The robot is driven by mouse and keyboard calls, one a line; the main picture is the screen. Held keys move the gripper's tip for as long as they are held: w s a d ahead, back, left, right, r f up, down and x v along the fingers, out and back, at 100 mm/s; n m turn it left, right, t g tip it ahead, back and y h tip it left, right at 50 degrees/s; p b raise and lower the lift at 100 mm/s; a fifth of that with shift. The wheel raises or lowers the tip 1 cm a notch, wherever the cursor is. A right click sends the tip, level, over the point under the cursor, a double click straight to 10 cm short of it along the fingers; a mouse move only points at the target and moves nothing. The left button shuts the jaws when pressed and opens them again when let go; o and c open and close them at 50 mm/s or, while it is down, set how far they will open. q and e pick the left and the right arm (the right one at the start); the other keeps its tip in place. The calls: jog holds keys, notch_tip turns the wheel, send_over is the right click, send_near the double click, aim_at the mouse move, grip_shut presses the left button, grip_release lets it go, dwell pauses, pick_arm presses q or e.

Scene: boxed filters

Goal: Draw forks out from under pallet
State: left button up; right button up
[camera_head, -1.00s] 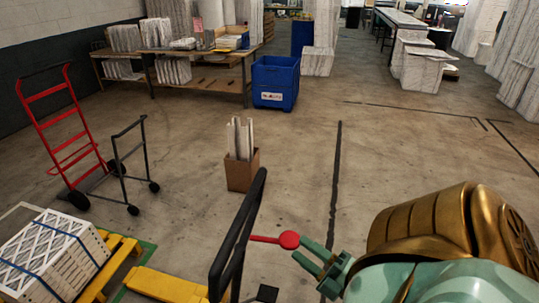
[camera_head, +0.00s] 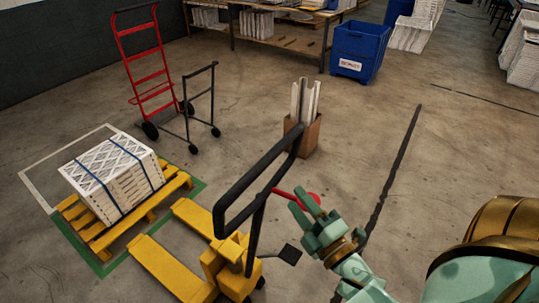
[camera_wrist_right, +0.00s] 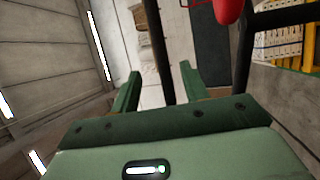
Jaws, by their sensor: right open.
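The yellow pallet (camera_head: 140,213) stands at the left, bearing strapped white boxed filters (camera_head: 115,178). The yellow pallet jack (camera_head: 232,268) is right of it. Its two forks, the near one (camera_head: 168,268) and the far one (camera_head: 196,217), point at the pallet. Their tips appear outside it, near the green floor line. The black handle (camera_head: 232,208) leans up, with a red knob (camera_head: 315,198) on a red lever. My right gripper (camera_head: 310,212) is open at the knob, overlapping it in the head view. In the wrist view the knob (camera_wrist_right: 229,11) lies beyond the open fingers (camera_wrist_right: 158,85). My left gripper is out of view.
A red hand truck (camera_head: 148,72) and a dark wheeled frame (camera_head: 200,108) stand behind the pallet. A cardboard box (camera_head: 309,138) with upright white pieces is behind the handle. A blue bin (camera_head: 357,50) and shelving (camera_head: 282,35) stand farther back.

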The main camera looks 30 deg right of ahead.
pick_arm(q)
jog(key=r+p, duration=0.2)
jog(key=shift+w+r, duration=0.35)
pick_arm(e)
jog(key=w+r, duration=0.2)
jog(key=w, duration=1.3)
jog(key=shift+d+r, duration=0.15)
jog(key=shift+r, duration=0.25)
grip_shut()
pick_arm(q)
jog(key=shift+p, duration=0.3)
